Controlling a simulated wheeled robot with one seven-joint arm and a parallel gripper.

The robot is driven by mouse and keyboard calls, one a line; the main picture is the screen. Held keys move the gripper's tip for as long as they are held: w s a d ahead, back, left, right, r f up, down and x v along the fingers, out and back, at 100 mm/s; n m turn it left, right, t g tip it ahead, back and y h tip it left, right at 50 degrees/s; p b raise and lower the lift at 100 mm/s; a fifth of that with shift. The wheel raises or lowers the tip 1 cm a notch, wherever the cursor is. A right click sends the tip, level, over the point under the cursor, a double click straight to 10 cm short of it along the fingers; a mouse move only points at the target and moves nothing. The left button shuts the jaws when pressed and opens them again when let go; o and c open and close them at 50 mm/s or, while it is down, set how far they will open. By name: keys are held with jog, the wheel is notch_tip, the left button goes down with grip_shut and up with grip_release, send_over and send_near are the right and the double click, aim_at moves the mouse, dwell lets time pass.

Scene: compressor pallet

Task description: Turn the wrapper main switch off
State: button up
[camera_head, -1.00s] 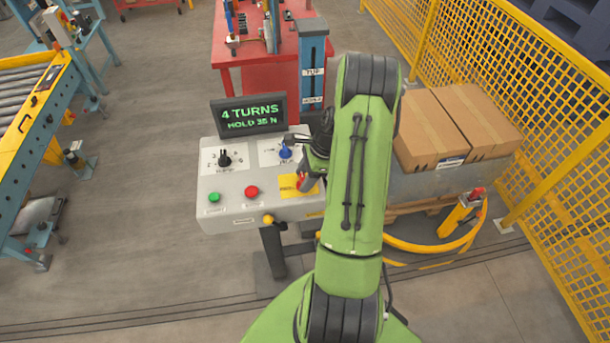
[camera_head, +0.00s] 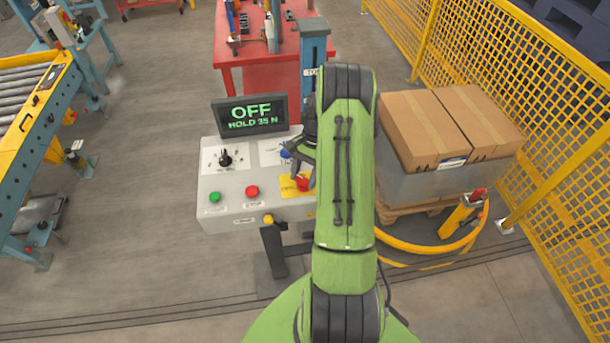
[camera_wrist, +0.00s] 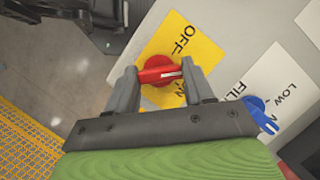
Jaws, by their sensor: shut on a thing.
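The red main switch (camera_head: 303,183) sits on a yellow plate (camera_head: 288,187) at the right end of the grey control console (camera_head: 232,205). In the wrist view the red switch handle (camera_wrist: 158,72) lies between my two fingers, over the yellow plate (camera_wrist: 200,60) lettered OFF and partly hidden ON. My gripper (camera_wrist: 160,70) is shut on the handle, a finger on each side. In the head view my arm partly hides the gripper. The console display (camera_head: 250,115) reads OFF, HOLD 35 N.
A black knob (camera_head: 225,158), a green button (camera_head: 215,197) and a red button (camera_head: 252,191) are on the console. A blue knob (camera_wrist: 260,112) is close beside my gripper. Cartons (camera_head: 425,130) stand to the right, before a yellow mesh fence (camera_head: 560,130).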

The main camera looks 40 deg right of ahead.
jog(key=n, duration=0.2)
jog(key=n+g+b, duration=0.1)
jog(key=n, duration=0.1)
jog(key=shift+w+a+n+g+h, duration=0.1)
jog(key=shift+w+n+g+h, duration=0.05)
jog(key=shift+n+g+h, duration=0.2)
jog(key=shift+a+n+g+h+b, duration=0.1)
jog(key=shift+n+g+h+b, duration=0.25)
jog(key=shift+n, duration=0.65)
jog(key=shift+n+g+h+b, duration=0.15)
jog(key=shift+n+b, duration=0.25)
jog(key=shift+n, duration=0.55)
jog(key=o, duration=1)
jog(key=shift+o, duration=0.2)
jog(key=p+v, duration=0.1)
jog(key=v, duration=1.5)
jog(key=shift+a+p, duration=0.2)
jog(key=shift+p, duration=0.2)
